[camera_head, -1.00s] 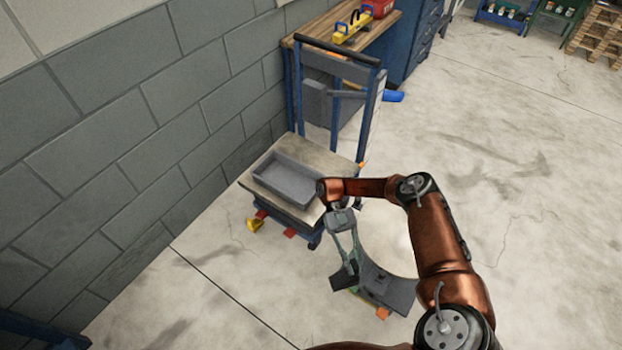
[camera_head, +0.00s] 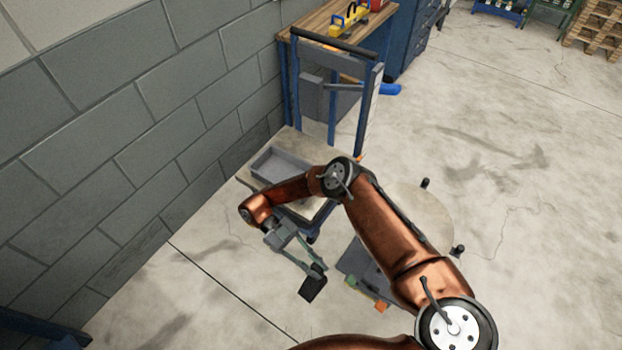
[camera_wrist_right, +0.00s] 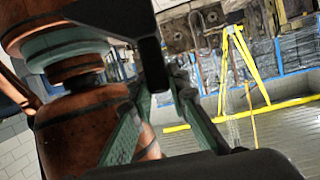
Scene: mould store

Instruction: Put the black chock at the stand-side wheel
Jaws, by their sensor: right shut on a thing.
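My right gripper (camera_head: 316,271) is shut on the black chock (camera_head: 312,289) and holds it in front of the trolley, apart from it. In the right wrist view the dark block along the bottom edge (camera_wrist_right: 200,168) seems to be the chock. The blue trolley has a wooden deck (camera_head: 236,180) against the wall side. A dark wheel (camera_head: 312,238) shows under its near right corner, to the upper right of the gripper. My right arm hides the deck's front edge and other wheels. My left gripper is not in view.
A grey tray (camera_head: 262,168) lies on the deck. A low dark grey stand (camera_head: 356,262) with green and orange pieces (camera_head: 381,307) is right of the gripper. A pale round disc (camera_head: 428,210) lies behind my arm. Floor left of the gripper is clear.

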